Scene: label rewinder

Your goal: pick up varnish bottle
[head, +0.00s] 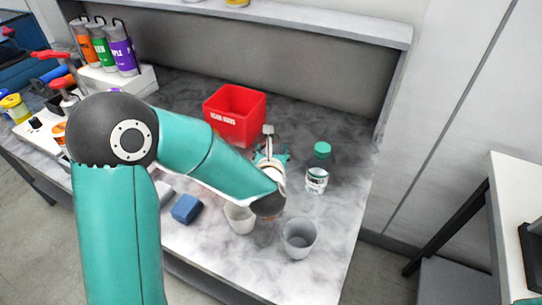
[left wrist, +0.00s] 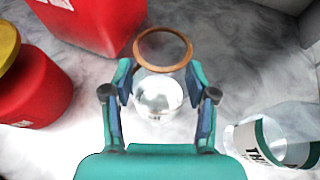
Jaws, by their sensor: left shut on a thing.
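A clear container with a brown ring at its top (left wrist: 163,95), which I take for the varnish bottle, stands between my left gripper's fingers in the left wrist view. Its label is not readable. My left gripper (left wrist: 160,103) is shut on it, one finger on each side. In the head view the left gripper (head: 270,156) is over the worktop, between the red bin and a green-capped bottle. The arm hides the held bottle there. I cannot tell whether its base touches the worktop. My right gripper is not in view.
The red rag bin (head: 225,122) is behind. A red can with a yellow lid (left wrist: 32,92) is at left. Two cups (head: 299,240) and a blue block (head: 186,208) are in front.

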